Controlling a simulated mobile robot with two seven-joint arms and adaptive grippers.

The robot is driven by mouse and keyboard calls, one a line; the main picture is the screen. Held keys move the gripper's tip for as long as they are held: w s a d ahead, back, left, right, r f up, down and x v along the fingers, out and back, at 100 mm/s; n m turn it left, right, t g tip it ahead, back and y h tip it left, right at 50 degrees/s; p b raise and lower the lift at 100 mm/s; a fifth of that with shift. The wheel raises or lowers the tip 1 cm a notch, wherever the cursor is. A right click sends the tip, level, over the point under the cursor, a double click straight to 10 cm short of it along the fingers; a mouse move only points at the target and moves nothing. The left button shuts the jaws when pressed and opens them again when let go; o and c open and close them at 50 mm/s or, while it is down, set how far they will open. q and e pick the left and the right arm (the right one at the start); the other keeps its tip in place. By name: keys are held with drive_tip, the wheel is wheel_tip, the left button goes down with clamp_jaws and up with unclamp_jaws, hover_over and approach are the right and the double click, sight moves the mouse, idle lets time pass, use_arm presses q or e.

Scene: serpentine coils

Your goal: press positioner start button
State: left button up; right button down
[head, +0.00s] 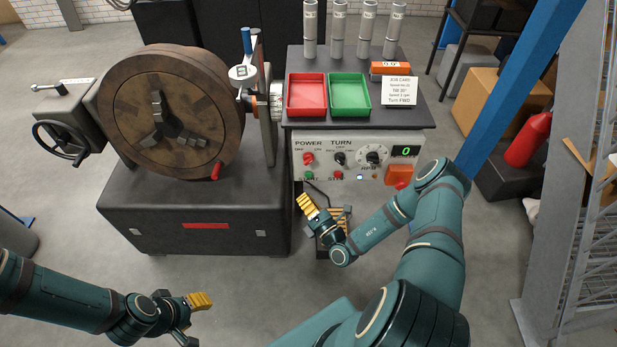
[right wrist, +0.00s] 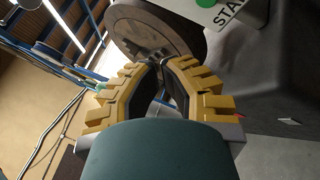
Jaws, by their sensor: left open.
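The positioner's control panel (head: 325,148) faces me below the bench top. The green start button (head: 309,175) is at its lower left, under the red power switch (head: 308,159); the button also shows at the top edge of the right wrist view (right wrist: 205,2), beside part of its label. My right gripper (head: 302,197) is just below the button, apart from it. Its yellow fingers come together at the tips (right wrist: 162,65), with nothing seen between them. My left gripper (head: 197,318) is open and empty, low at the left above the floor.
The positioner's round faceplate (head: 145,90) stands left of the panel. A red stop button (head: 338,175) is right of start, with a turn switch (head: 340,159), a dial (head: 376,155) and a display reading 0 (head: 404,151). Red (head: 307,94) and green (head: 350,94) trays sit above.

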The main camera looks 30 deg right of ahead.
sight(309, 175)
drive_tip(key=w+d+b, duration=0.2)
drive_tip(key=w+d, duration=0.1)
drive_tip(key=w, duration=0.2)
drive_tip(key=shift+w, duration=0.15)
drive_tip(key=shift+w+d, duration=0.1)
drive_tip(key=shift+d, duration=0.05)
idle(1.4)
drive_tip(key=shift+w+d, duration=0.15)
drive_tip(key=shift+w, duration=0.1)
drive_tip(key=shift+w+d, duration=0.3)
drive_tip(key=shift+w, duration=0.15)
idle(0.8)
drive_tip(key=shift+s+a, duration=0.1)
drive_tip(key=shift+s, duration=0.05)
drive_tip(key=shift+s+a, duration=0.4)
drive_tip(key=shift+s, duration=0.3)
